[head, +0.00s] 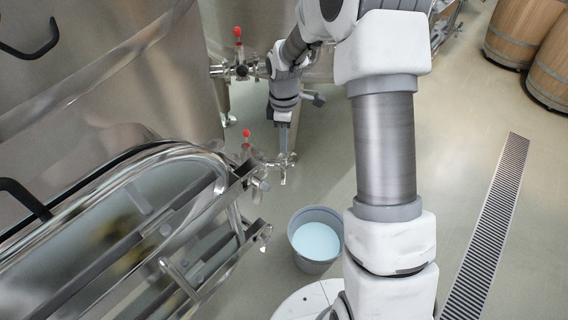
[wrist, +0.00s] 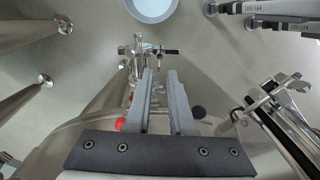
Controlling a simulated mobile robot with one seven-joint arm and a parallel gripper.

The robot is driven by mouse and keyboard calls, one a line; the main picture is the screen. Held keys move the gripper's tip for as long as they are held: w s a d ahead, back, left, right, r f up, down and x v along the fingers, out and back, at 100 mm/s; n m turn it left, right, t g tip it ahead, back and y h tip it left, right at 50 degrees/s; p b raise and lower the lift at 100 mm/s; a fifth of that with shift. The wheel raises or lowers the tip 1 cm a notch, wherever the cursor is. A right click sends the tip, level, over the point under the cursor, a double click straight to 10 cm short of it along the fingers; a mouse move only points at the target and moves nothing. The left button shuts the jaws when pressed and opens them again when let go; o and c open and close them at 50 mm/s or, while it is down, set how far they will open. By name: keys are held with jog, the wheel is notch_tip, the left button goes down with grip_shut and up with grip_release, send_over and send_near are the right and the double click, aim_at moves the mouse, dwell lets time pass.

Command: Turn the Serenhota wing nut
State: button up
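My gripper (head: 284,124) points down beside the steel vat in the head view, just above a small steel valve fitting (head: 284,160). In the wrist view my gripper (wrist: 160,72) has its two grey fingers apart, with nothing held between them. The fitting (wrist: 141,50) shows just beyond the fingertips, with a small cross handle on its right; I see no clear contact. A red-knobbed valve (head: 246,134) sits just left of the fitting in the head view. No readable name marks the Serenhota wing nut, so I cannot tell for sure which part it is.
A grey bucket (head: 298,225) of pale blue liquid stands on the floor below; its liquid (wrist: 152,6) tops the wrist view. An open steel hatch door (head: 150,215) fills the lower left. Another red-knobbed valve (head: 240,66) is higher up. A floor drain (head: 490,225) and wooden barrels (head: 520,30) lie right.

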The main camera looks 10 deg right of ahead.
aim_at(283, 168)
notch_tip(283, 168, down, 9)
jog(key=shift+r+b, duration=0.2)
jog(key=shift+b, duration=0.45)
grip_shut()
